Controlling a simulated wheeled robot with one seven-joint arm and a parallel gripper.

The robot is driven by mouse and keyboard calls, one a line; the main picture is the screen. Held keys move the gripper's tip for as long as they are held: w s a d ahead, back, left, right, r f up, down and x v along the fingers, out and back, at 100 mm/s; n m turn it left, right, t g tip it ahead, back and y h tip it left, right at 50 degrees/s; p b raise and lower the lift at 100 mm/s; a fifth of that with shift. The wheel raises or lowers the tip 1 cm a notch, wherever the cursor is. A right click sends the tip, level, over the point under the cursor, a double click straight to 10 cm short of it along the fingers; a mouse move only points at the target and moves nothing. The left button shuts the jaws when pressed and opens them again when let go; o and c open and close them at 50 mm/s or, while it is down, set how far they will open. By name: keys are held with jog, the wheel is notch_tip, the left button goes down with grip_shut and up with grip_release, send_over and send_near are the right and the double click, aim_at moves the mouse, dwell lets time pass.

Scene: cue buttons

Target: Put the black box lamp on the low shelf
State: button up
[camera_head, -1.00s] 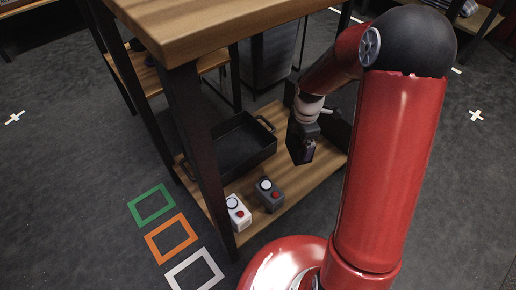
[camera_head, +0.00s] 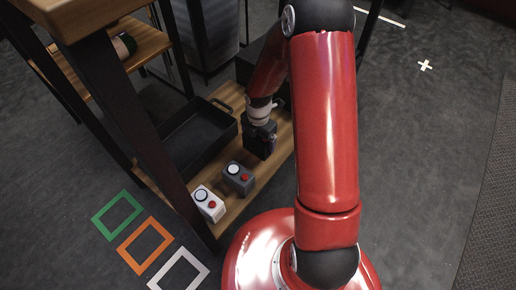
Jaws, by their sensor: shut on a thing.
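My gripper (camera_head: 261,131) points down over the right part of the low shelf (camera_head: 277,150). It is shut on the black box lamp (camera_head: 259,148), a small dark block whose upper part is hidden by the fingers. The lamp is upright and close above or on the wooden board; I cannot tell whether it touches.
A grey box with a white disc and red button (camera_head: 238,178) and a white one like it (camera_head: 208,204) stand left of the lamp. A black tray (camera_head: 196,140) lies behind them. A dark table leg (camera_head: 140,130) rises at left. Green, orange and white squares mark the floor.

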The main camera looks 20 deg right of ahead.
jog(key=shift+f+b, duration=0.55)
jog(key=shift+f, duration=1.95)
jog(key=shift+f, duration=0.2)
jog(key=o, duration=1.1)
jog(key=shift+c, duration=0.2)
jog(key=shift+r, duration=0.15)
